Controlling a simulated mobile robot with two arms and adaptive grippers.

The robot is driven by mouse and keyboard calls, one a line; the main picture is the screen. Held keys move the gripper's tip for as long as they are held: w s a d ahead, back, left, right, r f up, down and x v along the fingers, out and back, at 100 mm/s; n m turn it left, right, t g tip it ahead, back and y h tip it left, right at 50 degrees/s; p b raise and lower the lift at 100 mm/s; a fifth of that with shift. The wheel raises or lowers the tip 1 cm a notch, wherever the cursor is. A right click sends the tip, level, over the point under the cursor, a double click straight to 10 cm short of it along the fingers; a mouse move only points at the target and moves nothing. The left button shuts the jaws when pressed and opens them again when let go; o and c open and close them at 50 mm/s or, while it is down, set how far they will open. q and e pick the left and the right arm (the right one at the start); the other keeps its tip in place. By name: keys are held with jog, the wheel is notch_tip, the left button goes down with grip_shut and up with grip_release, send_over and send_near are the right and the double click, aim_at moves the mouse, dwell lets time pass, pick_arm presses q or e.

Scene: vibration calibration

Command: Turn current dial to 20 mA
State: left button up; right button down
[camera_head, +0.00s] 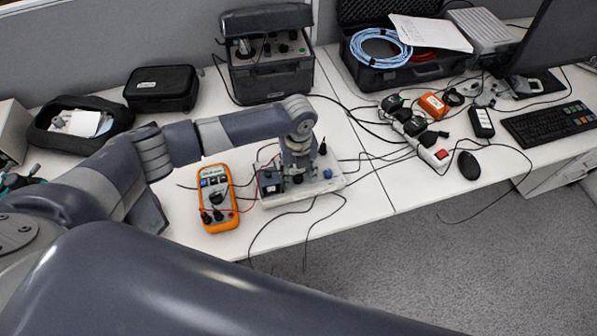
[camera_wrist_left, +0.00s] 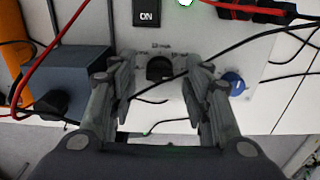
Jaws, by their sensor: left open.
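The white panel board (camera_head: 333,183) lies on the desk right of the multimeter, partly covered by my left gripper (camera_head: 297,168). In the left wrist view a black round dial (camera_wrist_left: 159,68) sits on the panel, with small printed labels around it too blurred to read. My left gripper (camera_wrist_left: 160,72) is open, one finger on each side of the dial. I cannot tell whether the fingers touch it. A blue knob (camera_wrist_left: 233,83) is right of the right finger, and a black ON switch (camera_wrist_left: 147,13) is above the dial. The right gripper is not in view.
An orange multimeter (camera_head: 231,207) lies left of the panel with red and black leads. A grey-blue box (camera_wrist_left: 68,72) stands beside the left finger. Loose cables cross the panel. A grey case (camera_head: 272,84) stands behind; a power strip (camera_head: 430,155) lies right.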

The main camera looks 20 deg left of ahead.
aim_at(298, 176)
pick_arm(q)
notch_tip(298, 176, up, 12)
dwell(0.5)
dwell(0.4)
